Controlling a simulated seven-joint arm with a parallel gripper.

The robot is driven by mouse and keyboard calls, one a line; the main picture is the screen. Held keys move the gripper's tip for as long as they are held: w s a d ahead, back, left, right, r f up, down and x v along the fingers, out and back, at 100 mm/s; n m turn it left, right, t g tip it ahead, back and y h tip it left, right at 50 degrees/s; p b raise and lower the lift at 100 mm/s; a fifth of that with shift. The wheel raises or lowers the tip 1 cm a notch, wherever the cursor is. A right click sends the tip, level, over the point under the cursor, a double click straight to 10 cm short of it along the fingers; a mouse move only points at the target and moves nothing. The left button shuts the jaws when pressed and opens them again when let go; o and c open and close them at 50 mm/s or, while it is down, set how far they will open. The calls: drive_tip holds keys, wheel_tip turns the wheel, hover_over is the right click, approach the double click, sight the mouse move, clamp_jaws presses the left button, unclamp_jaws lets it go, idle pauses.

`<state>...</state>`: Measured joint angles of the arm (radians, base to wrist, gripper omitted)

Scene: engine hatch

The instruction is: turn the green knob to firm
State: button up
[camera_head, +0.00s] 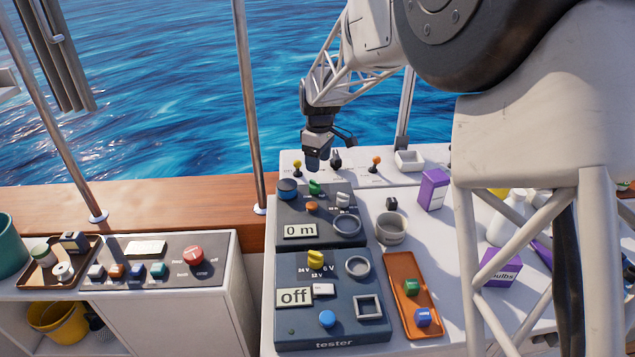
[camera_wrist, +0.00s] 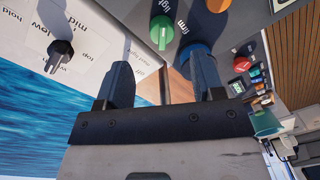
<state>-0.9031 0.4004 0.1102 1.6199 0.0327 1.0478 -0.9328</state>
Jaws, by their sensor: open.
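The green knob (camera_head: 315,187) sits near the back of the upper dark panel, between a blue knob and the white switches. In the wrist view, the green knob (camera_wrist: 162,33) lies beyond the fingertips, between their lines, with the words "light" and "firm" printed beside it. A pale mark runs along its top; I cannot tell which word it points to. My gripper (camera_head: 315,163) points down above the back edge of this panel, apart from the knob. In the wrist view, my gripper (camera_wrist: 160,68) has its two fingers spread with nothing between them.
A blue knob (camera_head: 287,188) and an orange knob (camera_head: 312,207) sit close to the green one. Behind stands a white panel with a yellow-topped lever (camera_head: 297,167), a black knob (camera_head: 336,158) and an orange-topped lever (camera_head: 376,162). A "0 m" display (camera_head: 300,231) is in front.

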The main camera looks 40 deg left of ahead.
sight(315, 183)
drive_tip(key=shift+s+a+f, duration=0.15)
drive_tip(key=shift+a, duration=0.25)
drive_tip(key=shift+s+f, duration=0.15)
drive_tip(key=shift+f, duration=3.75)
drive_tip(key=shift+c, duration=0.4)
drive_tip(key=shift+d, duration=0.1)
drive_tip(key=c, duration=0.8)
drive_tip(key=shift+c, duration=0.2)
